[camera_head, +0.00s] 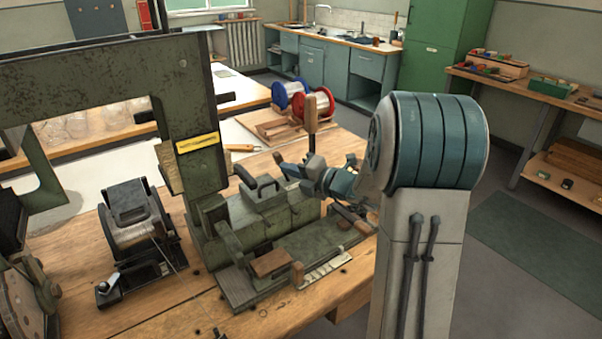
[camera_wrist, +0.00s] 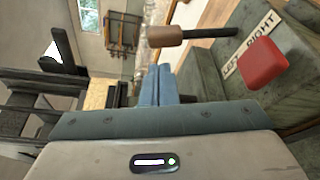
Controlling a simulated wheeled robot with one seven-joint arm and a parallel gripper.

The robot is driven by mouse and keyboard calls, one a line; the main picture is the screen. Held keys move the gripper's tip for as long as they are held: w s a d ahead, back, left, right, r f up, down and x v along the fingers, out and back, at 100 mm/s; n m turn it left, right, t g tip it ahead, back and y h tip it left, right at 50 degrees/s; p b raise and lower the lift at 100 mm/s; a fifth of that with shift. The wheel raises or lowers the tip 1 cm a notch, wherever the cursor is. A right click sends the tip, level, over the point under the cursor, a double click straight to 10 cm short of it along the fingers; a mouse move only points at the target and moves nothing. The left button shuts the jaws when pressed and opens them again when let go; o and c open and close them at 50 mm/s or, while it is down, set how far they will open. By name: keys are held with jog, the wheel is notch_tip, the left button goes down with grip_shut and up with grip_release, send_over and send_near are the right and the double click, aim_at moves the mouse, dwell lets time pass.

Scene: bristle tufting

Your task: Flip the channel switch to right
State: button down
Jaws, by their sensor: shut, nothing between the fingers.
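The channel switch shows in the wrist view as a red knob (camera_wrist: 262,63) on a dark green housing. A pale label (camera_wrist: 250,45) reading LEFT and RIGHT lies beside it. The knob overlaps the label's edge, and I cannot tell which word it leans toward. My gripper (camera_wrist: 158,71) has its blue fingers together, with nothing between them. The fingers are left of the red knob and apart from it. In the head view my gripper (camera_head: 283,167) is over the right part of the green machine (camera_head: 262,212). The red knob cannot be made out there.
A lever with a wooden handle (camera_wrist: 165,36) stands close beyond my fingertips; it also shows upright in the head view (camera_head: 318,104). The machine's tall green frame (camera_head: 196,105) rises to the left. Blue and red spools (camera_head: 291,95) stand behind on the workbench.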

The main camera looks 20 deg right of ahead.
jog(key=shift+x, duration=2.05)
jog(key=shift+d, duration=0.1)
